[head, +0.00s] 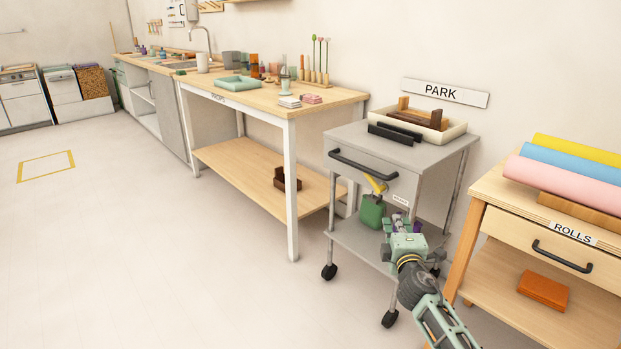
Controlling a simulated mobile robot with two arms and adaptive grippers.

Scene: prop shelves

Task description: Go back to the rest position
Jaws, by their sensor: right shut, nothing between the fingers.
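My right gripper (397,224) reaches in from the bottom right, in front of the grey wheeled cart (362,241). Its fingers are shut and nothing shows between them. A green container with a yellow top (372,211) shows just left of the fingers, below the cart's drawer; I cannot tell whether they touch. My left gripper is not in view.
The cart carries a cream tray (448,132) with brown and dark blocks, under a PARK sign (444,92). A wooden table (485,188) with coloured rolls stands close on the right. A long workbench (345,94) stands behind left. The floor (150,240) at left is clear.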

